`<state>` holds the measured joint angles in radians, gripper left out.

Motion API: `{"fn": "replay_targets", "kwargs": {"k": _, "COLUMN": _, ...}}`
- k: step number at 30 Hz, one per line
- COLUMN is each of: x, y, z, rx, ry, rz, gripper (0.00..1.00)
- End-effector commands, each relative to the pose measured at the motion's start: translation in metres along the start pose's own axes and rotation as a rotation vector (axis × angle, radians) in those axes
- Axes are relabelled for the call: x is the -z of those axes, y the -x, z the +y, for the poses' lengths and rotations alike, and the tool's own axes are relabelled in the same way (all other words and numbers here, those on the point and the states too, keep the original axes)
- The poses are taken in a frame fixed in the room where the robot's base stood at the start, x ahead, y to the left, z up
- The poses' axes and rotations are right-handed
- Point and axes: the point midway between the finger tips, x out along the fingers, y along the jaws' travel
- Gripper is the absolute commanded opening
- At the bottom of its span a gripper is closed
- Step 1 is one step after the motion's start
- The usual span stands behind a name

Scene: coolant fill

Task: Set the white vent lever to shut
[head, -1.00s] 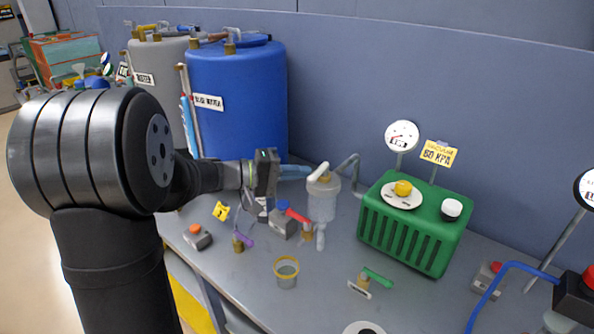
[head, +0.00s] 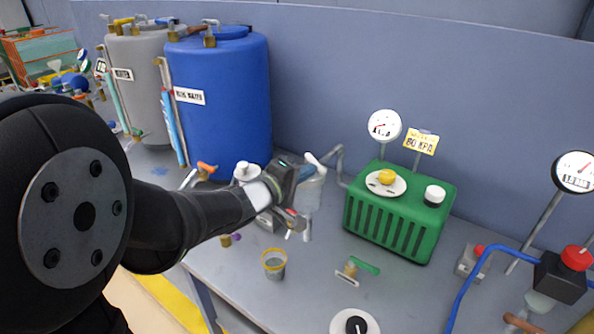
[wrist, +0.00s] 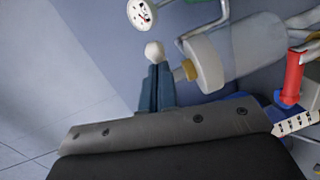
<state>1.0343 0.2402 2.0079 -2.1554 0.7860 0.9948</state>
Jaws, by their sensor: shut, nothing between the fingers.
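The white vent lever (head: 314,159) sits on top of the clear jar (head: 310,195), left of the green pump box. In the head view it slants from upper left to lower right. My gripper (head: 307,172) is at the jar's top, its fingers right beside the lever; whether they touch it is unclear. In the wrist view the shut blue fingers (wrist: 155,88) hold nothing. A white rounded end (wrist: 154,50), likely the lever's, shows just past their tips. The jar's pale lid (wrist: 203,62) and a brass fitting (wrist: 187,70) are right of the fingers.
The green pump box (head: 400,220) with a yellow knob stands right of the jar. A blue tank (head: 225,110) stands behind my arm. A yellow-rimmed cup (head: 274,263) and a green-handled valve (head: 362,267) are in front. A red handle (wrist: 292,78) is near in the wrist view.

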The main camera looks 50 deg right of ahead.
Motion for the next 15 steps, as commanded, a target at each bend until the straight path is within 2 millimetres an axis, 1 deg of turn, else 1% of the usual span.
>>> {"fn": "replay_targets", "kwargs": {"k": 1, "x": -0.004, "y": -0.003, "z": 0.001, "rx": 0.0, "ry": 0.0, "rz": -0.002, "gripper": 0.0}}
{"fn": "replay_targets", "kwargs": {"k": 6, "x": -0.013, "y": -0.01, "z": 0.003, "rx": -0.001, "ry": 0.0, "rz": -0.003, "gripper": 0.0}}
{"fn": "replay_targets", "kwargs": {"k": 15, "x": -0.021, "y": -0.022, "z": 0.006, "rx": -0.001, "ry": -0.001, "rz": -0.002, "gripper": 0.0}}
